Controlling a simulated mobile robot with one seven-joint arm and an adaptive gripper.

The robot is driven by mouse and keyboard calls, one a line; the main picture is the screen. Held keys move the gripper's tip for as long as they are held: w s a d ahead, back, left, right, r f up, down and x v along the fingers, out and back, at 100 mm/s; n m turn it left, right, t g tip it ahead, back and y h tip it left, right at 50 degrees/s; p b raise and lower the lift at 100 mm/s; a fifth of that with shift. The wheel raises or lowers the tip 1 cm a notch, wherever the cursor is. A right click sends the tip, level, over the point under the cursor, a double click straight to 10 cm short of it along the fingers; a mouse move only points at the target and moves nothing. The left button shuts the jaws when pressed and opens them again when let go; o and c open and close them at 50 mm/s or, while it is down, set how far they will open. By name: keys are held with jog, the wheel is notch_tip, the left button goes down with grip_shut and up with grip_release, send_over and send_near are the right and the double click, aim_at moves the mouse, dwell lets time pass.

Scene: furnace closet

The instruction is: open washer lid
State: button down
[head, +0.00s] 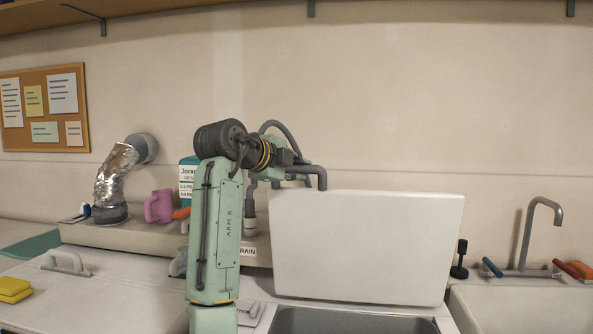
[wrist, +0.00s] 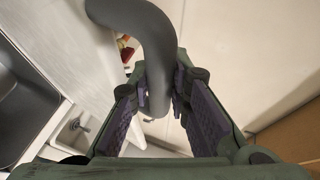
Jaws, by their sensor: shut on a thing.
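The white washer lid (head: 365,245) stands raised, nearly upright, with the open grey tub (head: 350,321) below it. A grey curved lid handle (head: 322,178) shows at the lid's upper left edge. My gripper (head: 292,173) is at that handle, reached over from the left by my green arm. In the wrist view the handle (wrist: 150,38) passes between the purple-padded fingers of my gripper (wrist: 160,92), which is shut on it. The lid's far side and part of the handle are hidden in the head view.
A closed white lid with a handle (head: 66,264) lies left. Yellow sponges (head: 14,288) rest on it. Behind are a silver duct (head: 115,175), a pink jug (head: 158,206) and a box (head: 187,180). A sink with a tap (head: 530,230) is right. The wall is close behind.

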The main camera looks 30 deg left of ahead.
jog(key=c, duration=1.5)
grip_release()
jog(key=v, duration=1.2)
jog(key=shift+f, duration=0.1)
